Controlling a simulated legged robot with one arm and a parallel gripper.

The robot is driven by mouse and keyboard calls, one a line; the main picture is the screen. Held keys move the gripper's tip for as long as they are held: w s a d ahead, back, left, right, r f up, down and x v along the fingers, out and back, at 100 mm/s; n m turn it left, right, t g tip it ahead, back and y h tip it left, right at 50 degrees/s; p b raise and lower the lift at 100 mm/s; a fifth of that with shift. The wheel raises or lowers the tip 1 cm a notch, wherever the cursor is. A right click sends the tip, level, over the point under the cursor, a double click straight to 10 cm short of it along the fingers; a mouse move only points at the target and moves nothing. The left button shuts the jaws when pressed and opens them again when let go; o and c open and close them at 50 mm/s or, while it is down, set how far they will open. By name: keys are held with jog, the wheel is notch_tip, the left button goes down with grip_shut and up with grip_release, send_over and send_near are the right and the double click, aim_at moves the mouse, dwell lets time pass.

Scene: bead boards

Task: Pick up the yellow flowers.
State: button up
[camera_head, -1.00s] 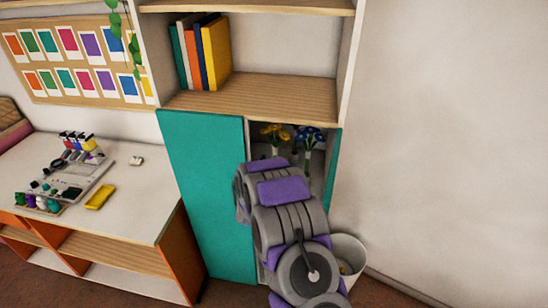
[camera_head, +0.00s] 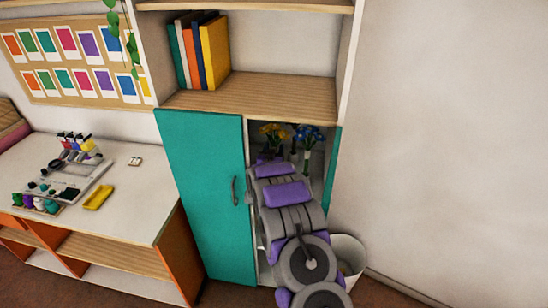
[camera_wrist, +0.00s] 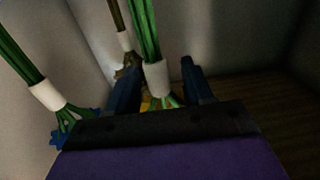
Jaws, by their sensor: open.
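The yellow flowers (camera_head: 275,133) stand in the open right part of the cabinet in the head view, left of blue flowers (camera_head: 309,135). In the wrist view, green stems with a white wrap (camera_wrist: 157,78) and a yellow-orange bloom (camera_wrist: 150,104) lie between the two dark fingers of my gripper (camera_wrist: 158,66). The fingers are apart on either side of this bunch; contact cannot be told. My arm hides the lower stems in the head view.
In the wrist view, a blue-flowered bunch (camera_wrist: 47,95) is at the left, and a darker bunch (camera_wrist: 124,40) is behind. The teal door (camera_head: 205,200) stands left of my arm. A white bin (camera_head: 347,252) is at the lower right.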

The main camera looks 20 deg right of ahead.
jog(key=shift+w+d, duration=0.25)
jog(key=shift+c, duration=0.3)
grip_shut()
